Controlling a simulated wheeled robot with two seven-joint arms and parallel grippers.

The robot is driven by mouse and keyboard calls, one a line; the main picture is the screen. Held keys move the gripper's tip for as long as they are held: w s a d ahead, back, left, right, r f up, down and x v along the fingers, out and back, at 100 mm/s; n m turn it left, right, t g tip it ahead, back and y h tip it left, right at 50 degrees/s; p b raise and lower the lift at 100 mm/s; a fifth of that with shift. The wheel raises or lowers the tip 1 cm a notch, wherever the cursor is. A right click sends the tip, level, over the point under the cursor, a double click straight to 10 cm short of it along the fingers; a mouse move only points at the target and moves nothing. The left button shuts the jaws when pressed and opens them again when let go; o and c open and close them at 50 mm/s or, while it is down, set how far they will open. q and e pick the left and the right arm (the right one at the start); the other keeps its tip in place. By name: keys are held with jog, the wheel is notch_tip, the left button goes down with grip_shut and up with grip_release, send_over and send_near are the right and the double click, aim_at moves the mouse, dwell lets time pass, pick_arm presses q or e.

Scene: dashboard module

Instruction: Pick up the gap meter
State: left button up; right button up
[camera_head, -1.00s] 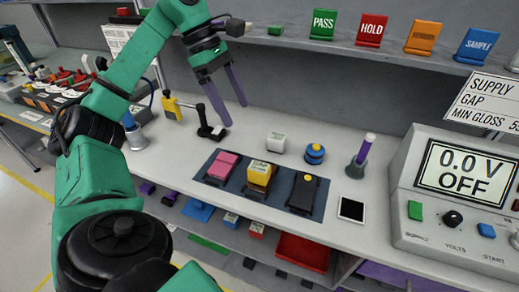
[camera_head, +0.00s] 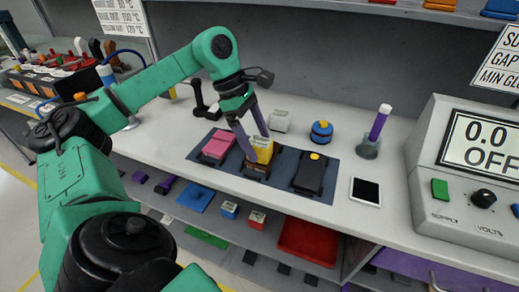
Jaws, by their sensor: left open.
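A dark blue mat (camera_head: 228,166) on the bench holds three small devices. They are a pink one (camera_head: 219,144) at left, a yellow one (camera_head: 264,152) with a label in the middle, and a black one (camera_head: 311,174) with a yellow button at right. I cannot read which is the gap meter. My left gripper (camera_head: 255,143) is open and points down at the yellow device. One purple finger is on its left side, the other at its top behind; contact is unclear. My right gripper is not in view.
Behind the mat are a white labelled block (camera_head: 280,121) and a blue round knob (camera_head: 321,133). A purple-handled tool in a stand (camera_head: 373,138), a white-framed dark pad (camera_head: 366,191) and the power supply (camera_head: 470,165) are at right. A black stand (camera_head: 204,104) is behind the arm.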

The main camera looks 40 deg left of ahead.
pick_arm(q)
jog(key=shift+x, duration=1.05)
jog(key=shift+w, duration=0.1)
grip_shut()
jog(key=shift+r, duration=0.1)
